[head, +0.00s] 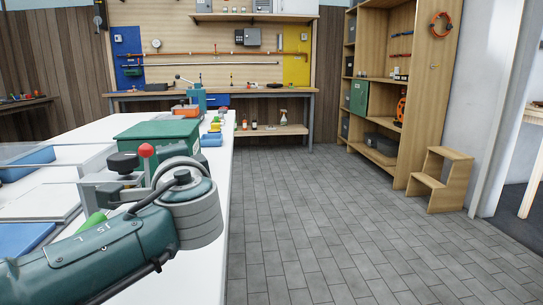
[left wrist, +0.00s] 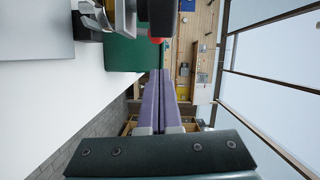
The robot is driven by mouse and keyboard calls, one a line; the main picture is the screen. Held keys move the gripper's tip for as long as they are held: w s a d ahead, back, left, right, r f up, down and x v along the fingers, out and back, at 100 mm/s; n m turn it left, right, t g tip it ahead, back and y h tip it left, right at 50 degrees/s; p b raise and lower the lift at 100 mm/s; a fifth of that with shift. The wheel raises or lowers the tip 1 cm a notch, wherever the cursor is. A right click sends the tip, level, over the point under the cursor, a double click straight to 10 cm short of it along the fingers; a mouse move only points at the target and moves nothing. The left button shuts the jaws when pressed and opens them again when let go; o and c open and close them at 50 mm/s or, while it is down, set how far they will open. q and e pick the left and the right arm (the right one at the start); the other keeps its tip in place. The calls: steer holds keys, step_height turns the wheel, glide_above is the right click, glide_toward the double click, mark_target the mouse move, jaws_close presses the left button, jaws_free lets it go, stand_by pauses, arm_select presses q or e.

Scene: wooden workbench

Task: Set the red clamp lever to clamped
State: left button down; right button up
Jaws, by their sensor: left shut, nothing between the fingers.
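The clamp's red ball knob (head: 147,150) tops a short grey lever that looks roughly upright in the head view. Beside it is the clamp's black knob (head: 123,163) with metal parts; my left arm hides the clamp's lower part. My right gripper is in neither view.
A green box (head: 160,135) stands just behind the clamp on the white bench top (head: 100,125). Blue and clear trays (head: 28,162) lie to the left. Small items and a lever press (head: 195,95) stand farther back.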

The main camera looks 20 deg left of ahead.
arm_select(q)
steer(key=p+v, duration=0.1)
steer(key=v, duration=0.8)
steer(key=shift+s+d, duration=0.25)
steer(key=shift+s, duration=0.05)
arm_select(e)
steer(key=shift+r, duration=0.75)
arm_select(q)
steer(key=shift+f, duration=0.1)
